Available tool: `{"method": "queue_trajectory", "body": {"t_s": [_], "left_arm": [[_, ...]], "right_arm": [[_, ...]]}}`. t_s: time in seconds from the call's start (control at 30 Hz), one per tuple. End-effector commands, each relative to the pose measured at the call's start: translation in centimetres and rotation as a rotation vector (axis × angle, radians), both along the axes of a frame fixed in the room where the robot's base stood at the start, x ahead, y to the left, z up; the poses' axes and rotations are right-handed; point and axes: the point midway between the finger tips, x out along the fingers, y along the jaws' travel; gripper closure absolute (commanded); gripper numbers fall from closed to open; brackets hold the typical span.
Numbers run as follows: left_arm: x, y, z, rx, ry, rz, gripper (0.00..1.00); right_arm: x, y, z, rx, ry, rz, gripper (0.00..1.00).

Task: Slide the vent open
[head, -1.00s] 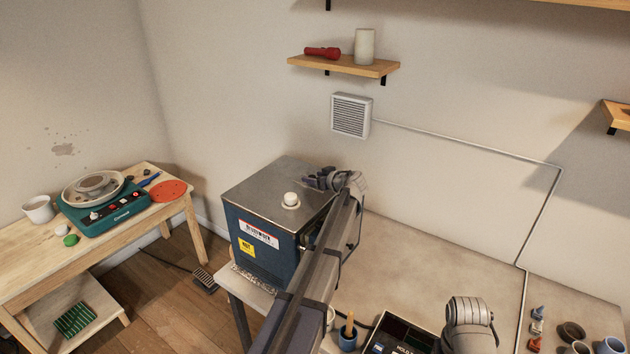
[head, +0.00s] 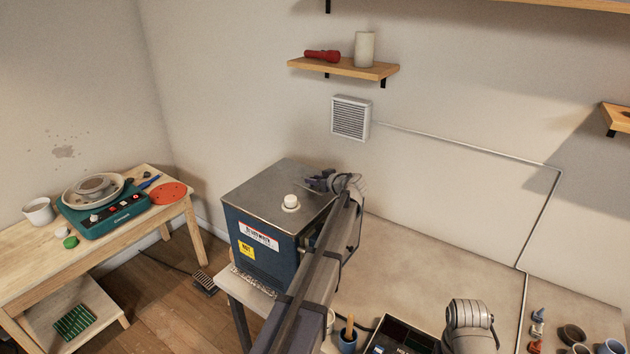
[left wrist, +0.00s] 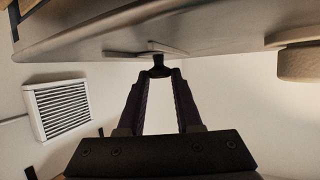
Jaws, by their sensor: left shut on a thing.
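The blue kiln (head: 262,232) has a flat grey metal lid (head: 262,182) with a white round knob (head: 290,201) on it. My left gripper (head: 314,182) is low over the lid's far right part. In the left wrist view, my left gripper (left wrist: 159,72) is shut on a small dark knob (left wrist: 158,60). This knob joins a thin flat plate (left wrist: 128,54) lying against the lid surface, which looks like the kiln's vent slide. In the head view the arm and fingers hide the plate.
A white louvred wall vent (head: 350,118) is on the wall behind the kiln, below a wooden shelf (head: 345,68) with a red torch (head: 322,55) and a pale cylinder (head: 364,48). The bench (head: 430,255) right of the kiln is mostly bare.

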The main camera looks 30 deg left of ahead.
Motion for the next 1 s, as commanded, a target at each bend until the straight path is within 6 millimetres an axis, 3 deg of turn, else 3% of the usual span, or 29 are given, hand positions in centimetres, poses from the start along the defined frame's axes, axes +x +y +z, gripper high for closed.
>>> {"method": "queue_trajectory", "body": {"t_s": [0.8, 1.0], "left_arm": [[0.0, -0.1, 0.0, 0.001, 0.000, 0.000, 1.00], [-0.2, -2.3, 0.0, 0.001, 0.000, -0.004, 1.00]], "right_arm": [[0.0, 0.0, 0.0, 0.000, 0.000, 0.000, 1.00], [0.0, 0.0, 0.0, 0.000, 0.000, 0.000, 1.00]]}}
